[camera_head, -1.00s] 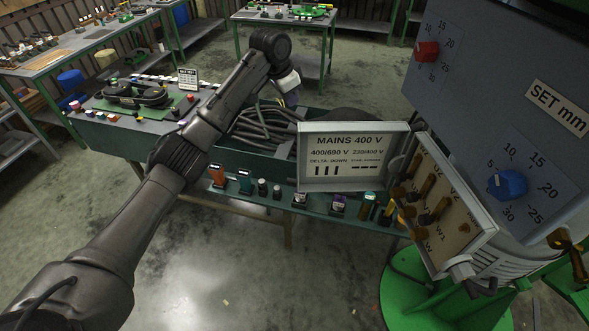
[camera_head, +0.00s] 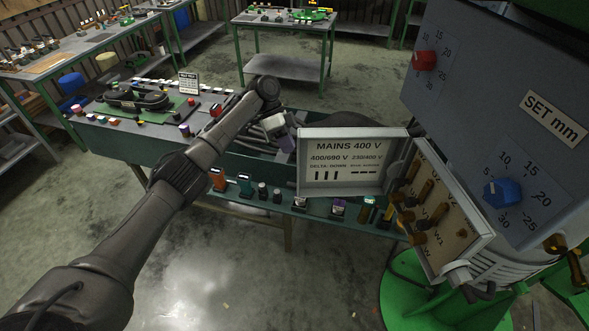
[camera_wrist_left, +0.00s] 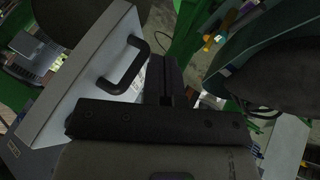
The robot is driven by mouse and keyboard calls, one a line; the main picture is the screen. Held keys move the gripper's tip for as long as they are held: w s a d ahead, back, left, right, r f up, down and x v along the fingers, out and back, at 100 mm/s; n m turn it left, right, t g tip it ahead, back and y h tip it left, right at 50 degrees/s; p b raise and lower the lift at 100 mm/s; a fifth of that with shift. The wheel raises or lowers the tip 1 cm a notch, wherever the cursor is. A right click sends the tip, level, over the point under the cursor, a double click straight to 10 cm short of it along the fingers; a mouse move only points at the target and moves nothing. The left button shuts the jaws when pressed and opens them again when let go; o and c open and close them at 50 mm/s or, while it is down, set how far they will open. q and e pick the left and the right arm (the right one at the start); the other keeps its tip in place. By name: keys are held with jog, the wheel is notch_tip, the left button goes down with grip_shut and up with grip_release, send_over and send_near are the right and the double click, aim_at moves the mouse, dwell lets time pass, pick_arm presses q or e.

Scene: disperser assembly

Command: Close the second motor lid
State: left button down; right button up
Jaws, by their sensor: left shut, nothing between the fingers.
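The motor lid (camera_head: 342,178) stands open to the left of the terminal box (camera_head: 440,215), its inner face with the "MAINS 400 V" label toward the head camera. My left gripper (camera_head: 287,142) is just left of the lid's upper left edge, partly behind it. In the left wrist view the grey outer side of the lid (camera_wrist_left: 75,85) fills the left, with a black handle (camera_wrist_left: 122,64) on it. The shut fingers (camera_wrist_left: 168,82) are right of the handle, apart from it and empty. My right gripper is not in view.
A grey panel with a red knob (camera_head: 425,57) and a blue knob (camera_head: 502,192) stands close on the right. A green bench (camera_head: 130,140) with small parts and cables lies behind the lid. The floor at lower left is clear.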

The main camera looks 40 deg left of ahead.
aim_at(301, 186)
pick_arm(q)
jog(key=shift+s+d+f+p, duration=0.5)
jog(key=shift+d+f, duration=0.2)
jog(key=shift+d, duration=0.3)
jog(key=shift+s+d+f+p, duration=0.5)
jog(key=shift+d+f, duration=0.2)
jog(key=shift+d, duration=0.3)
jog(key=shift+s+d+f+p, duration=0.5)
jog(key=shift+d+f, duration=0.2)
jog(key=shift+d, duration=0.3)
